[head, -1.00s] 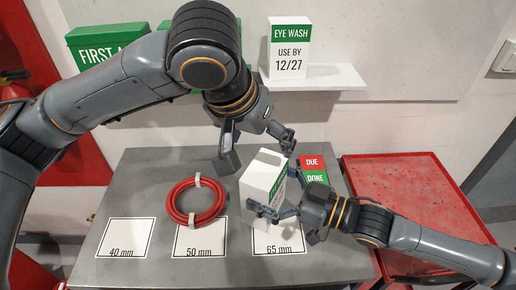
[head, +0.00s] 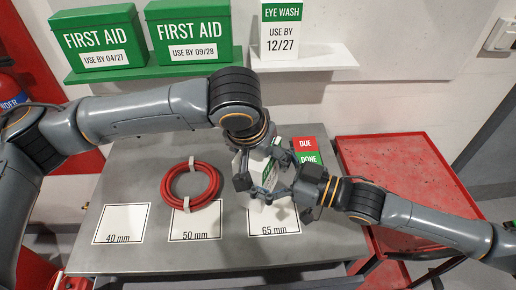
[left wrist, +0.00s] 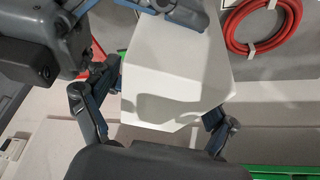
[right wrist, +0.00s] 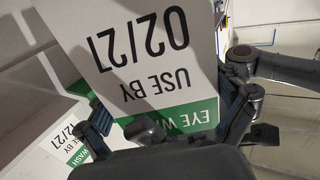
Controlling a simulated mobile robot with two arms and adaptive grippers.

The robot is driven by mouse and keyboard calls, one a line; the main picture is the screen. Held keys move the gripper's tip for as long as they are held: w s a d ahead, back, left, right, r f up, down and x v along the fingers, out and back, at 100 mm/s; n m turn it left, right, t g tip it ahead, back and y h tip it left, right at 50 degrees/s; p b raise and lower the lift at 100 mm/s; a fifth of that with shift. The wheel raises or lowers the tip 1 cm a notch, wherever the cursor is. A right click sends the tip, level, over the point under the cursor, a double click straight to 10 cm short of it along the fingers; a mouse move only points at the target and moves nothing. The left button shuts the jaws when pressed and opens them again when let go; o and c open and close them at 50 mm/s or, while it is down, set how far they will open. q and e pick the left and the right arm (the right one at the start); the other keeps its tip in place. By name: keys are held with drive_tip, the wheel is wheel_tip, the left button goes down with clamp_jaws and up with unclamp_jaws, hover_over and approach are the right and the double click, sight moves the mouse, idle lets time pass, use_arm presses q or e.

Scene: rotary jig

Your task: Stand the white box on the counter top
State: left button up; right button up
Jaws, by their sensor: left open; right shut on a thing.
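The white box, with a green EYE WASH band and USE BY 02/27, fills the middle of the right wrist view (right wrist: 140,60), where its print is upside down. Its plain side shows in the left wrist view (left wrist: 175,75). In the head view both grippers largely hide it, above the grey counter top (head: 120,255) near the 65 mm card; I cannot tell whether it touches the counter. My right gripper (right wrist: 165,108) is shut on the box. My left gripper (left wrist: 162,112) is open, with its fingers on either side of the box's end.
A red hose coil (head: 190,184) lies by the 50 mm card. The 40 mm card (head: 118,222) is bare. A DUE/DONE sign (head: 306,145) stands behind the grippers. Green first aid boxes (head: 102,42) and another eye wash box (head: 281,40) stand on wall shelves. A red cart (head: 390,160) is at right.

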use_arm(q)
drive_tip(key=shift+f, duration=0.1)
use_arm(e)
drive_tip(key=shift+r, duration=0.15)
use_arm(q)
drive_tip(key=c, duration=1.5)
drive_tip(key=shift+c, duration=1.4)
use_arm(e)
drive_tip(key=o, duration=1.3)
drive_tip(key=shift+o, duration=0.2)
drive_tip(key=shift+d, duration=0.1)
